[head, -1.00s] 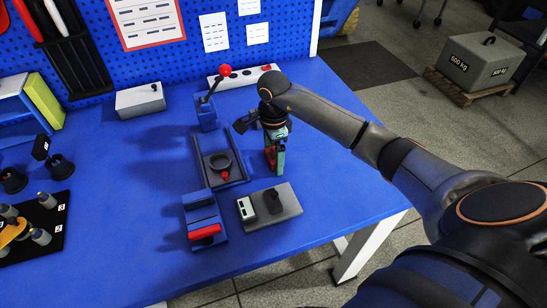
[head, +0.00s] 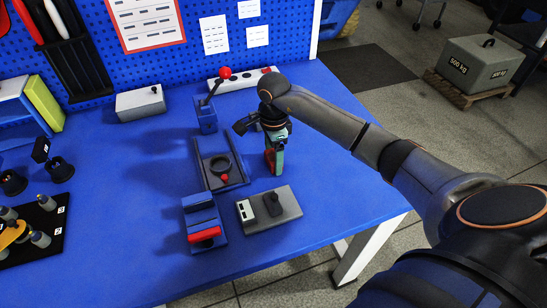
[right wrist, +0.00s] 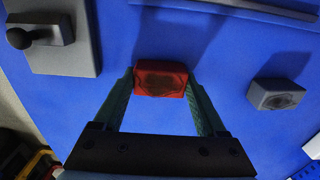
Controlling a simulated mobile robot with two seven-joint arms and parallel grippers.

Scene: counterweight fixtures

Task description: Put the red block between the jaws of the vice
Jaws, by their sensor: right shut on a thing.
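My right gripper (head: 275,157) is shut on the red block (right wrist: 161,79). In the right wrist view the block sits between the two green fingertips, with a dark patch on its face. In the head view the block (head: 270,162) is partly covered by the fingers, over the blue table beside the sliding fixture. The vice looks to be the blue fixture (head: 203,217) with a red bar, near the table's front. It is left of and nearer than my gripper, and apart from the block. My left gripper is not in view.
The sliding fixture (head: 232,180) has a black ring, and a red-knobbed lever (head: 225,73) stands behind it. A grey plate (head: 288,205) with a black knob lies right of the vice. A small grey block (right wrist: 277,95) lies near my gripper. The table (head: 340,205) is clear at right.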

